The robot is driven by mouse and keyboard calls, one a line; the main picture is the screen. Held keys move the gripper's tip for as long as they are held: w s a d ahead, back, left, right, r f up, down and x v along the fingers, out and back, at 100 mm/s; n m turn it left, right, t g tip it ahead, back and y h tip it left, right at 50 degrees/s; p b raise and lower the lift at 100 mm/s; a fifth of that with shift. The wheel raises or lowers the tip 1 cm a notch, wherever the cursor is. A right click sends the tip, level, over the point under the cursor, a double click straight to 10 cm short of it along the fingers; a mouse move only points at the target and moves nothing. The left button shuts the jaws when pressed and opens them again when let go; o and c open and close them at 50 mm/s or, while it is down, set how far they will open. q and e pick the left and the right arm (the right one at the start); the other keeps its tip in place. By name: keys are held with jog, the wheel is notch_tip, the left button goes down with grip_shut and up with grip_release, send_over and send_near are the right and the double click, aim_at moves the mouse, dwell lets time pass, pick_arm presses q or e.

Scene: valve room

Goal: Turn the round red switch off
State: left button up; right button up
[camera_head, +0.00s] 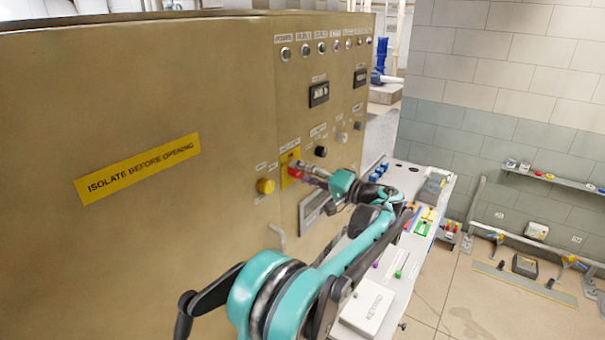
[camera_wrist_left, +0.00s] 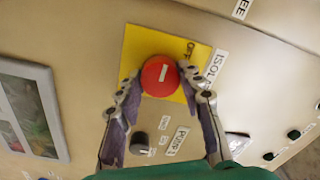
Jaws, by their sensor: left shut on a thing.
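The round red switch (camera_wrist_left: 160,76) sits on a yellow plate (camera_wrist_left: 137,50) on the panel, with a white bar mark on its face. In the head view the red switch (camera_head: 296,172) shows small beside my gripper. My left gripper (camera_head: 304,173) is at the switch; in the wrist view its two fingers (camera_wrist_left: 160,88) lie on either side of the red knob, closed on it. Part of the plate's lettering is hidden or too small to read. My right gripper is not in view.
The tan cabinet (camera_head: 130,100) bears a yellow sign (camera_head: 138,169), a yellow button (camera_head: 265,186), a black knob (camera_head: 320,151) and a row of lamps. A handle (camera_head: 277,236) juts out below. A white bench (camera_head: 390,262) with several items stands to the right.

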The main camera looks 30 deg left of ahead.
pick_arm(q)
jog(key=shift+f, duration=0.1)
dwell(0.3)
jog(key=o, duration=1.2)
jog(key=shift+c, duration=0.2)
jog(key=s+d, duration=0.1)
jog(key=d, duration=1.1)
jog(key=shift+f, duration=0.15)
